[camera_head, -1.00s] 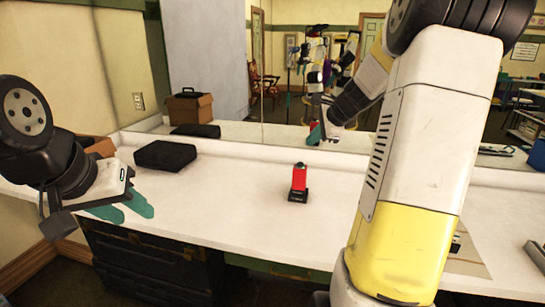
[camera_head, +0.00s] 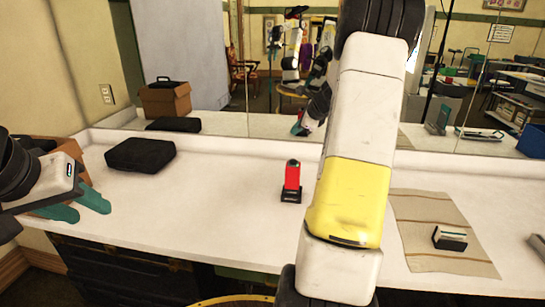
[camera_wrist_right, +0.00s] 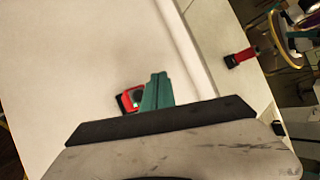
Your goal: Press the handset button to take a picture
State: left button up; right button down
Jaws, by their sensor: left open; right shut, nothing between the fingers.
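The red handset (camera_head: 292,176) stands upright in a small black base on the white counter, with a dark top end. My right gripper (camera_head: 297,129) shows small beyond my arm, above and slightly right of the handset. In the wrist view its teal fingers (camera_wrist_right: 158,90) are together and empty. My left gripper (camera_head: 78,205) is open and empty at the counter's left front edge.
A black case (camera_head: 140,155) lies on the counter at left, near a cardboard box (camera_head: 72,150). A striped cloth (camera_head: 440,215) with a small card holder (camera_head: 450,238) lies at right. A mirror (camera_head: 215,110) backs the counter. The counter around the handset is clear.

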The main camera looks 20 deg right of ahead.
aim_at(295, 161)
jog(key=shift+f, duration=0.1)
jog(key=shift+f, duration=4.3)
jog(key=shift+f, duration=0.2)
jog(key=shift+f, duration=0.2)
jog(key=shift+s+f, duration=0.1)
jog(key=shift+f, duration=0.35)
jog(key=shift+r, duration=0.85)
jog(key=shift+r, duration=0.15)
